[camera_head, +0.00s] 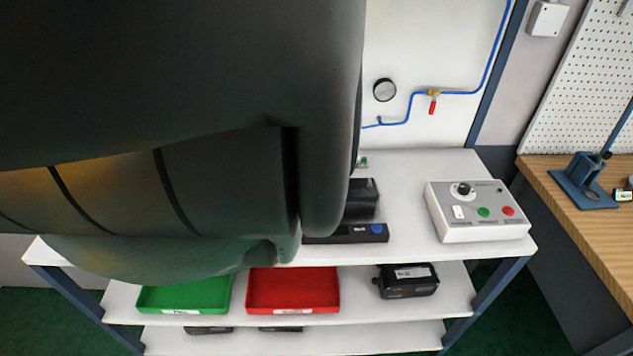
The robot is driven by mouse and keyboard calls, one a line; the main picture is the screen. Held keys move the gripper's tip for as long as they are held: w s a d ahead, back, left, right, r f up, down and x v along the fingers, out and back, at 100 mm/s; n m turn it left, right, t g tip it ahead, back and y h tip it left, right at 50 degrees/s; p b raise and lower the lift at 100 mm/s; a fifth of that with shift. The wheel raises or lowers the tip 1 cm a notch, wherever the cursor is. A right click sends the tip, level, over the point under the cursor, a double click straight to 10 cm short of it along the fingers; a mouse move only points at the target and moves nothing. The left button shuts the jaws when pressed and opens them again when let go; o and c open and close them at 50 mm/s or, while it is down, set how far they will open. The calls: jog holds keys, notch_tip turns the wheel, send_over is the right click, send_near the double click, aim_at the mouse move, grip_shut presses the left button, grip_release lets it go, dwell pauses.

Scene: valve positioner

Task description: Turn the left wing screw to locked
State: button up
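My own dark arm fills the upper left of the head view and hides much of the workbench. I cannot see my gripper or its fingers. The left wing screw does not show; it may be behind my arm. A black device (362,199) stands on the bench top, partly hidden by my arm. A low black unit with a blue button (376,229) lies in front of it, its left part also covered. I cannot tell whether either of these carries the wing screw.
A grey control box (458,221) with a black knob and green and red buttons sits at the right of the white bench top (410,165). Below are a green tray (186,310), a red tray (293,309) and a black device (408,289). A wooden table (560,215) stands right.

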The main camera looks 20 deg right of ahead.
jog(key=shift+f, duration=0.15)
jog(key=shift+c, duration=0.2)
grip_shut()
dwell(0.4)
